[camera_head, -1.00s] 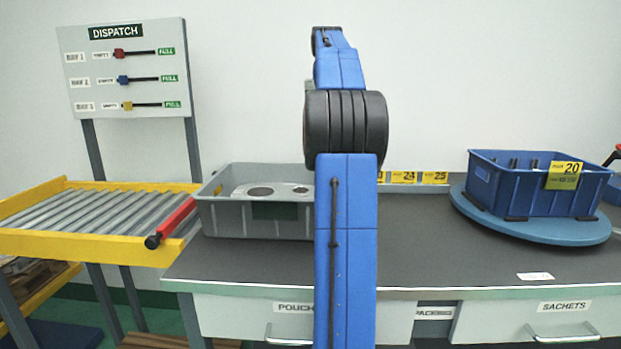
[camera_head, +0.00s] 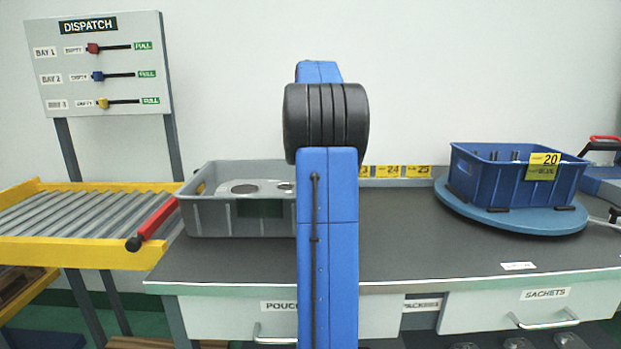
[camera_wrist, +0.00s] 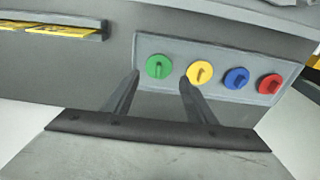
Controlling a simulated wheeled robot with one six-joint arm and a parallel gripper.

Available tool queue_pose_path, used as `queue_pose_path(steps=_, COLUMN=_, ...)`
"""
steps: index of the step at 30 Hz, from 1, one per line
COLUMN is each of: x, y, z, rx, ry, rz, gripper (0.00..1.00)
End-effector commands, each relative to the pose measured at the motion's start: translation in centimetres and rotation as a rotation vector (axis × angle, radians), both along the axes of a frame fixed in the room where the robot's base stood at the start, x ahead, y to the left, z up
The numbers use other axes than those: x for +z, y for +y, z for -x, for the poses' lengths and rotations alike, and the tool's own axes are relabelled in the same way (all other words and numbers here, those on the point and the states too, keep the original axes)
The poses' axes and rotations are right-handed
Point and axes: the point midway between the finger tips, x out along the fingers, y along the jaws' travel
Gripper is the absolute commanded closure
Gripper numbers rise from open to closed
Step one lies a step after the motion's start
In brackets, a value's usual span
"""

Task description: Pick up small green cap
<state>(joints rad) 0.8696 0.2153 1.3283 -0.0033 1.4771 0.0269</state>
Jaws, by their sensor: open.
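The small green cap (camera_wrist: 159,66) sits at the left end of a grey plate (camera_wrist: 262,97) in the wrist view. A raised tab stands on its face. My gripper (camera_wrist: 160,77) is open, with one finger at the cap's left and the other at its right, over the edge of the yellow cap. Nothing is between the fingers that I can see held. Whether the fingertips are level with the green cap I cannot tell. The cap and my gripper are not visible in the head view, where my blue arm blocks the middle.
Yellow (camera_wrist: 199,73), blue (camera_wrist: 237,79) and red (camera_wrist: 270,84) caps sit in a row beside the green one. A grey crate (camera_head: 238,217) stands left on the bench. A blue bin (camera_head: 500,182) stands on a round turntable (camera_head: 470,212) at right. The bench between is clear.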

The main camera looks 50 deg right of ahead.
Motion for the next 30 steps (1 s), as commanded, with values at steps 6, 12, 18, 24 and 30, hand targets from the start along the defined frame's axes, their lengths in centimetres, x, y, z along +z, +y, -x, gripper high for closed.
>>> queue_pose_path(steps=6, x=-1.5, y=-0.1, z=0.1, rx=0.000, ry=0.001, rz=-0.002, gripper=0.49)
queue_pose_path(steps=12, x=-4.3, y=-0.4, z=0.1, rx=0.000, ry=0.001, rz=-0.002, gripper=0.49)
queue_pose_path(steps=18, x=-5.5, y=-0.5, z=0.0, rx=0.000, ry=0.001, rz=-0.001, gripper=0.49)
queue_pose_path(steps=24, x=-5.5, y=-0.6, z=0.0, rx=0.000, ry=0.000, rz=0.000, gripper=0.49)
queue_pose_path(steps=30, x=-5.4, y=-0.6, z=0.0, rx=0.000, ry=0.000, rz=0.000, gripper=0.80)
